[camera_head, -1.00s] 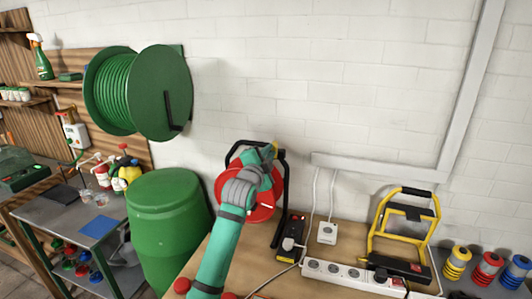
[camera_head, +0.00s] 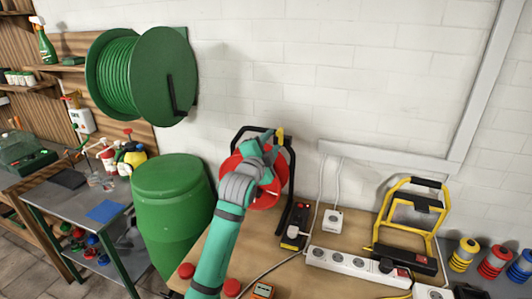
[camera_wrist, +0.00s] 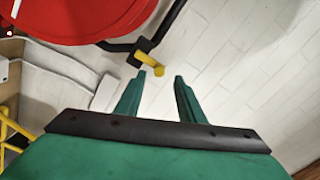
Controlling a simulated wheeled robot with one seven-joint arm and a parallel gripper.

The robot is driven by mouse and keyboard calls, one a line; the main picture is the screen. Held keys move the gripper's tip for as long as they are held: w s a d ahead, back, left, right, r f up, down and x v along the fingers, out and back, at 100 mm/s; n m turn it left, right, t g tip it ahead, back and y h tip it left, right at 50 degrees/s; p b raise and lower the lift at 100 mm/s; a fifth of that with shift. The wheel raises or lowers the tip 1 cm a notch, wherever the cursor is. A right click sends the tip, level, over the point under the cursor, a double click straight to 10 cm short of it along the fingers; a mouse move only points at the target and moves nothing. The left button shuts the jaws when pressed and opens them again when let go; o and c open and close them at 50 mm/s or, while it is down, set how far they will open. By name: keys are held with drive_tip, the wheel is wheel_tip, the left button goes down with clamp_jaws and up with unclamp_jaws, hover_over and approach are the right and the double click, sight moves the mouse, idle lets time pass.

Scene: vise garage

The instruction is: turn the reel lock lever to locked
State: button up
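The red cable reel (camera_head: 279,185) stands in a black frame on the wooden bench, partly hidden behind my arm. A small yellow lever (camera_head: 281,135) sits at the upper right of its frame. In the wrist view the yellow lever (camera_wrist: 151,59) is on the black frame tube, just beyond my fingertips and nearer the left one. My gripper (camera_wrist: 160,75) is open with nothing between its fingers. Whether the left fingertip touches the lever I cannot tell. In the head view my gripper (camera_head: 269,148) is at the upper part of the reel.
A power strip (camera_head: 357,265), a black-and-yellow device (camera_head: 295,228) and a yellow work lamp (camera_head: 440,220) stand right of the reel. A green barrel (camera_head: 172,213) is at left, below a green wall reel (camera_head: 165,75). White wall lies close behind the red reel.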

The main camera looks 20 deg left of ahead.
drive_tip(key=s, duration=0.7)
drive_tip(key=shift+s+d, duration=0.15)
drive_tip(key=shift+s, duration=0.1)
drive_tip(key=shift+a+f, duration=0.1)
drive_tip(key=shift+a, duration=0.1)
